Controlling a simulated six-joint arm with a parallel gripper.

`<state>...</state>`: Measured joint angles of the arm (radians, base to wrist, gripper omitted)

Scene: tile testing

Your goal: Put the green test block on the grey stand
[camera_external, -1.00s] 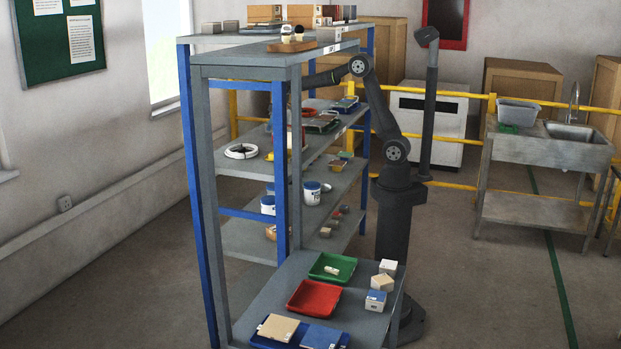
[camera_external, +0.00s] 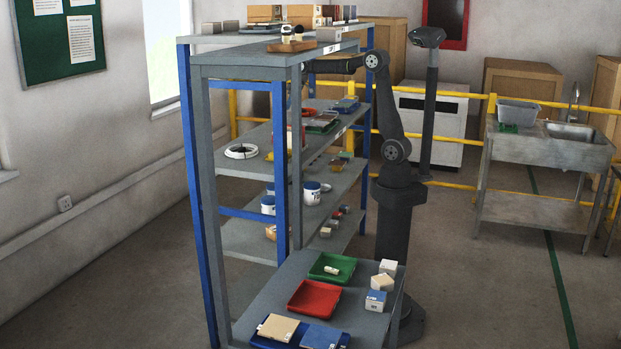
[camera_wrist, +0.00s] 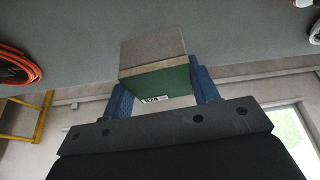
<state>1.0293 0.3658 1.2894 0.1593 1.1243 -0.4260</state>
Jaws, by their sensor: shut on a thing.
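In the wrist view the green test block (camera_wrist: 158,84) has a green face with a small white label, a thin beige layer and a grey-brown part (camera_wrist: 150,47) beyond it. My gripper (camera_wrist: 161,86) is shut on the block, with one blue finger on each side. The block shows against a grey shelf surface; whether it touches that surface, I cannot tell. In the external view the gripper and block are hidden behind the shelf frame, near the top shelf. I cannot make out the grey stand with certainty.
An orange cable coil (camera_wrist: 18,64) lies left in the wrist view. A lower bench carries a green tray (camera_external: 316,274), a red tray (camera_external: 313,299) and small boxes.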

